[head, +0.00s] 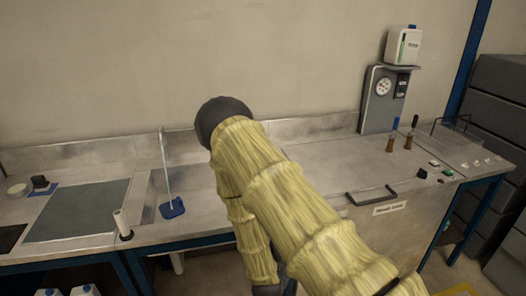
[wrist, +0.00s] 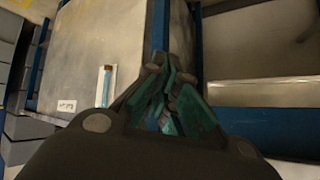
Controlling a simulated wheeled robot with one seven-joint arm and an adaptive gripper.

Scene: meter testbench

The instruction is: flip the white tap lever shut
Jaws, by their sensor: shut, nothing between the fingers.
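In the head view, a white upright lever-like cylinder (head: 121,222) with a dark base stands at the front edge of the bench, left of the sink basin (head: 190,205). It looks like the tap lever, but it is small and I cannot be sure. My gripper (wrist: 168,88) shows in the wrist view with its green-faced fingers shut and empty. It is near a blue frame post and a bench edge. I do not make out the lever in the wrist view. In the head view my yellow-sleeved arm fills the middle, and my gripper is not visible.
A thin upright pipe (head: 164,160) and a blue object (head: 172,207) are at the sink. A gauge panel (head: 381,98) and two dark-handled tools stand at the right. Grey boxes (head: 497,95) stack at far right.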

